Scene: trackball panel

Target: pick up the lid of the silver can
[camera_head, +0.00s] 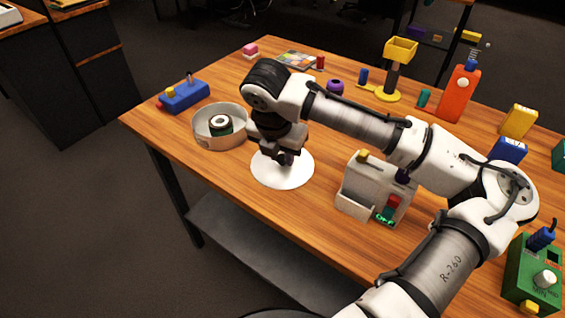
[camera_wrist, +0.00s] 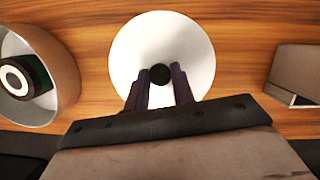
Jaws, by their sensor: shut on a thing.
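The lid (camera_head: 285,180) is a flat white disc near the table's left front edge. The wrist view shows it from above as a white round (camera_wrist: 160,35) with a small black knob (camera_wrist: 160,73) at its middle. My gripper (camera_head: 284,160) points down over the lid. Its two dark fingers (camera_wrist: 161,78) are shut on the knob. I cannot tell whether the lid touches the table or is slightly raised. The silver can (camera_head: 207,141) stands open just left of the lid, with a dark green, white-topped thing (camera_head: 220,123) inside. It also shows in the wrist view (camera_wrist: 66,75).
A grey-white box with buttons (camera_head: 352,203) stands close to the right of the lid. A blue box (camera_head: 186,97) is behind the can. An orange bottle-like thing (camera_head: 457,97) and a yellow stand (camera_head: 385,94) are further back. Wood is bare in front of the lid.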

